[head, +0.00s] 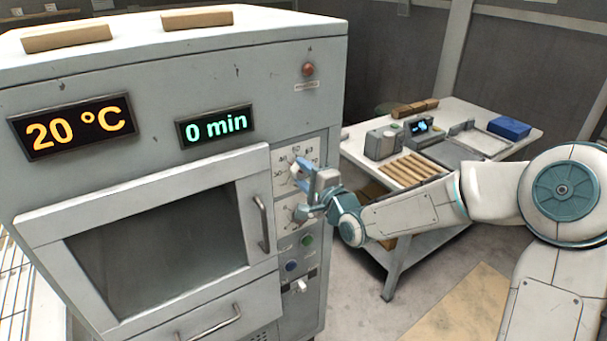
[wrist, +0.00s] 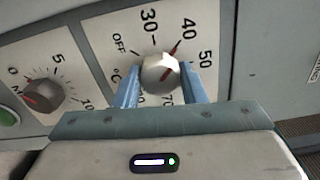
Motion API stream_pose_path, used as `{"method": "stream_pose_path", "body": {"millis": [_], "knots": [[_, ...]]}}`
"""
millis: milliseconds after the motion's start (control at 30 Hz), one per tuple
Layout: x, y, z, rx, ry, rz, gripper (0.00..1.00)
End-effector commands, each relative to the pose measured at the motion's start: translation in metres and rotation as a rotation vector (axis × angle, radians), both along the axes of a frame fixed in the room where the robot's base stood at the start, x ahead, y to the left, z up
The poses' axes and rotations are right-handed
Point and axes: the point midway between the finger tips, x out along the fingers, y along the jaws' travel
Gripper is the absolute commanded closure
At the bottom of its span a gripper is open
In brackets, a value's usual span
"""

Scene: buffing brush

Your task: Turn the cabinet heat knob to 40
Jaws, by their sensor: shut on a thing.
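The cabinet heat knob (wrist: 160,73) is a round silver knob in the wrist view, on a white dial plate marked OFF, 30, 40, 50 and onward to 70. Its red pointer slants up and right, toward the 40 mark. My gripper (wrist: 158,88) has a blue finger on each side of the knob and is shut on it. In the head view my gripper (head: 306,175) reaches the cabinet's control panel from the right and hides part of the dial. The cabinet (head: 200,80) has a temperature display (head: 75,126) reading 20 °C.
A second knob (wrist: 42,96), with a 0 to 10 scale, points near 0. The timer display (head: 215,125) reads 0 min. The door handle (head: 261,222) stands out left of the panel. A table (head: 350,150) with devices and wooden strips stands behind my arm.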

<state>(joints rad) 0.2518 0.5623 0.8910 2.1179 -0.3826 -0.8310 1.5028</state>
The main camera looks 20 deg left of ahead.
Motion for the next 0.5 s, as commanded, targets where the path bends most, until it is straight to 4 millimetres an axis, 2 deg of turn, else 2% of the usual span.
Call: {"method": "stream_pose_path", "body": {"millis": [33, 100, 500], "knots": [[-0.0001, -0.0002, -0.0009, -0.002, 0.001, 0.0, 0.54], [-0.0002, -0.0001, -0.0008, -0.002, 0.001, 0.0, 0.41], [-0.0044, -0.0057, -0.0002, -0.001, -0.001, -0.001, 0.41]]}}
